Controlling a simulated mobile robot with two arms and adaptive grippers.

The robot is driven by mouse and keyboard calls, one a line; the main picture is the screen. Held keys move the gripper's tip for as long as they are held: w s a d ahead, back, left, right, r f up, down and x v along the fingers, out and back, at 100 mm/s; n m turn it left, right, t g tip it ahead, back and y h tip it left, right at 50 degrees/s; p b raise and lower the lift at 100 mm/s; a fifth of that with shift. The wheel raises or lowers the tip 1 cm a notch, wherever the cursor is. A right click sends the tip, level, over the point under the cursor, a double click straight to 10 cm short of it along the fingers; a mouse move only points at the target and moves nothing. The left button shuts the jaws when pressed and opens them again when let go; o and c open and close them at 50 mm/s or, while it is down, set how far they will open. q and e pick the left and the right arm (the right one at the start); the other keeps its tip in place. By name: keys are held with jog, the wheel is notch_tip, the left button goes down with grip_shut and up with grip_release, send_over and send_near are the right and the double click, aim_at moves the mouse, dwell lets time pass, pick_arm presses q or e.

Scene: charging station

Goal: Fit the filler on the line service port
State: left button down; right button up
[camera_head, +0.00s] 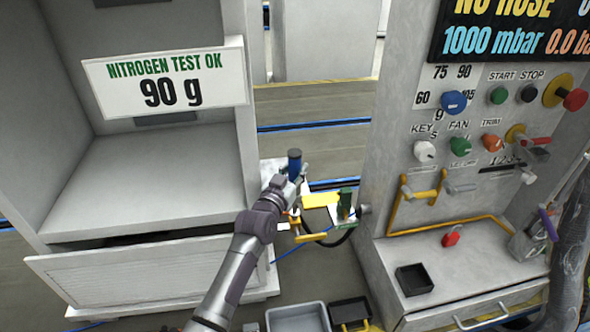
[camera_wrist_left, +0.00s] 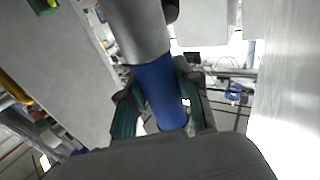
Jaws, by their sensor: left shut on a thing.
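My left gripper (camera_head: 293,181) is shut on a blue cylindrical part, which I take to be the filler (camera_head: 294,160). It stands roughly upright in the grip, with a dark top. In the left wrist view, the blue section (camera_wrist_left: 161,95) sits between the dark green finger pads of my left gripper (camera_wrist_left: 160,112), with a grey metal body beyond it. Below and right of the gripper is a small station with a yellow block (camera_head: 320,200) and a green fitting (camera_head: 345,203). I cannot tell which part is the line service port. My right gripper is not clearly seen.
A panel cabinet (camera_head: 376,150) with knobs stands right, and an open grey cabinet (camera_head: 150,195) left. A black hose (camera_head: 338,239) loops below the station. A grey bin (camera_head: 298,318) and black tray (camera_head: 350,312) lie in front. A red padlock (camera_head: 452,236) rests on the ledge.

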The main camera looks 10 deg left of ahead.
aim_at(295, 155)
pick_arm(q)
jog(key=shift+r+p, duration=0.15)
jog(key=shift+p, duration=0.15)
dwell(0.5)
jog(key=shift+f+b, duration=2)
jog(key=shift+f, duration=0.7)
jog(key=c, duration=0.7)
grip_release()
jog(key=shift+f, duration=0.1)
notch_tip(295, 155, up, 10)
jog(key=shift+r, duration=0.1)
jog(key=shift+s, duration=0.1)
